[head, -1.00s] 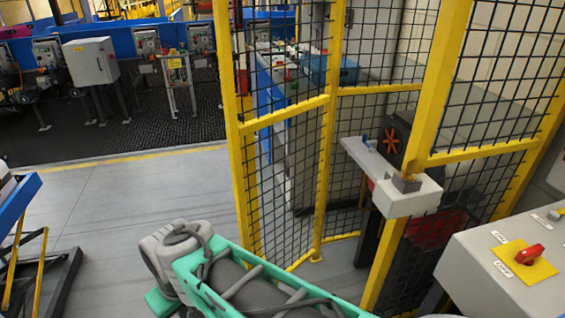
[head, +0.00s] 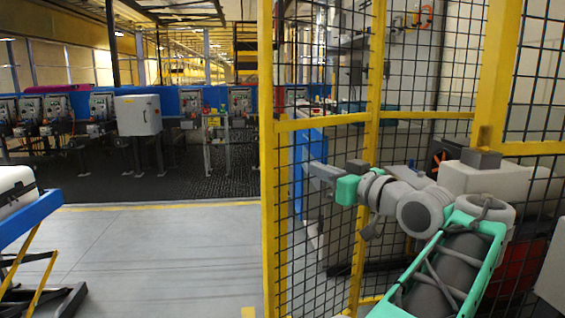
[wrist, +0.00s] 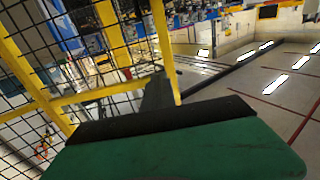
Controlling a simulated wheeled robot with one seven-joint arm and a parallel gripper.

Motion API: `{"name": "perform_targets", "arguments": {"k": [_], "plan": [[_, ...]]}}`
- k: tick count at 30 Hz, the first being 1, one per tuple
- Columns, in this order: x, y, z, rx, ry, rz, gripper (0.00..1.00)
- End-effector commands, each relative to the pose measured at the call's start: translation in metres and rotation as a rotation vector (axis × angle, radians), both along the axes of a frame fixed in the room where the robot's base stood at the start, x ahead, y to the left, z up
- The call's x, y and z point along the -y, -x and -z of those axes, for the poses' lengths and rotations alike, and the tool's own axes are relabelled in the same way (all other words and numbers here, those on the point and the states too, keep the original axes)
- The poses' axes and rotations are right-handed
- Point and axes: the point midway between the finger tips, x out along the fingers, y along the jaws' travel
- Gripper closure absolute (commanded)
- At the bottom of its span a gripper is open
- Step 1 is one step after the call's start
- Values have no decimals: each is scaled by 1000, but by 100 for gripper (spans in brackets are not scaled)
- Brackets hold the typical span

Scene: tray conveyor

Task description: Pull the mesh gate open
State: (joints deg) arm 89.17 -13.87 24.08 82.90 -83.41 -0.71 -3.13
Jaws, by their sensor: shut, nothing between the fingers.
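The mesh gate and its fencing show in the head view as yellow-framed panels with black wire mesh (head: 321,125). I cannot tell which panel is the gate, or whether it is ajar. A grey box (head: 470,178) sits by the thick yellow post at right, partly behind my arm. My gripper (head: 318,172) is shut and empty, pointing left across the mesh in front of the yellow uprights. I cannot tell whether it touches the mesh. In the wrist view, its dark finger (wrist: 157,98) reaches toward a yellow upright (wrist: 163,50), with mesh (wrist: 85,35) to the left.
A blue-and-yellow stand (head: 28,235) with a pale case is at the left edge. Open grey floor (head: 165,245) lies between it and the fence. A conveyor line with a grey cabinet (head: 138,115) runs along the back.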

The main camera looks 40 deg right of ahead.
Motion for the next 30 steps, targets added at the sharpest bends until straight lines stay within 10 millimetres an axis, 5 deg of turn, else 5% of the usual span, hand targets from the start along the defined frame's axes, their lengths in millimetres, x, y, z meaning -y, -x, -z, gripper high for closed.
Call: {"name": "perform_targets", "arguments": {"k": [3, 17, 30], "plan": [[3, -5, -14, 2, -7, -3, 100], [-1, -22, -11, -5, -8, -1, 100], [7, -114, -4, -7, -5, -4, 100]]}}
